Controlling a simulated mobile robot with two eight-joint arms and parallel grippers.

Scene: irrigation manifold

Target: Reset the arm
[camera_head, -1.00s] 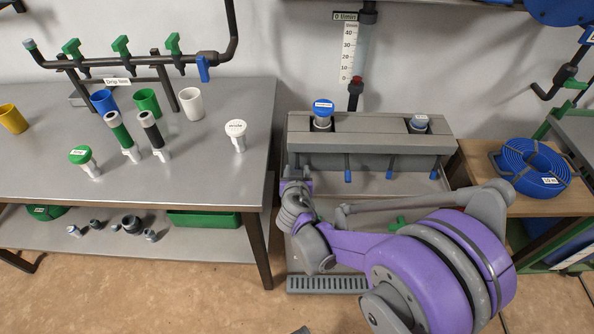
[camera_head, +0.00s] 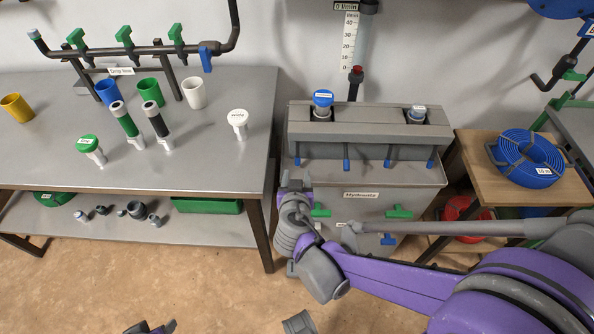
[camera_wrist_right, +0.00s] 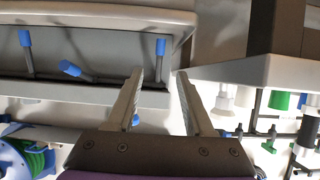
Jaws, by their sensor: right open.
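My right arm, purple and grey, comes in from the lower right in the head view and reaches left across the front of the grey manifold bench. Its right gripper (camera_head: 290,183) is at the bench's left front, near the steel table's right edge; its fingers are hard to make out there. In the right wrist view the right gripper (camera_wrist_right: 161,75) is open, with two grey fingers apart and nothing between them. My left gripper cannot be made out; only small dark and grey parts show at the bottom edge of the head view.
The grey bench (camera_head: 365,174) has blue-tipped pegs and green handles close to the right gripper. The steel table (camera_head: 200,165) holds cups and green, black and white pieces. A blue hose coil (camera_head: 527,158) lies on a wooden stand at right. Floor at lower left is mostly clear.

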